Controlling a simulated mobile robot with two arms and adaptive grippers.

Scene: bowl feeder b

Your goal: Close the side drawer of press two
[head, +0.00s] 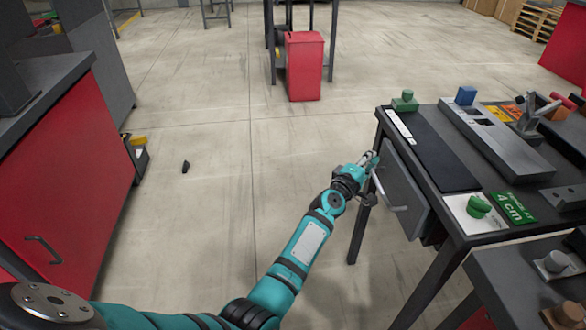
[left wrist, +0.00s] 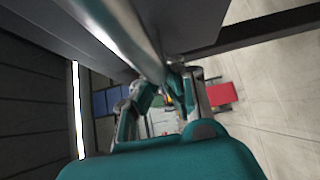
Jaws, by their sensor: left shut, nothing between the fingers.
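The side drawer (head: 403,188) is a grey front panel under the left edge of the dark workbench in the head view. How far it stands out is hard to tell. Its silver bar handle (head: 384,191) runs along the front. My left gripper (head: 371,159) is shut and empty beside the far end of this handle. In the left wrist view, the handle (left wrist: 118,32) crosses close above the fingers of my left gripper (left wrist: 168,88), and the grey panel (left wrist: 190,18) lies behind it. Contact cannot be told. My right gripper is not in view.
The workbench top (head: 420,118) carries a grey fixture (head: 495,140), a green knob (head: 479,205) and a green "4 cm" label (head: 513,207). A red cabinet (head: 65,190) stands at left. A red bin (head: 305,66) stands farther back. The floor between is mostly clear.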

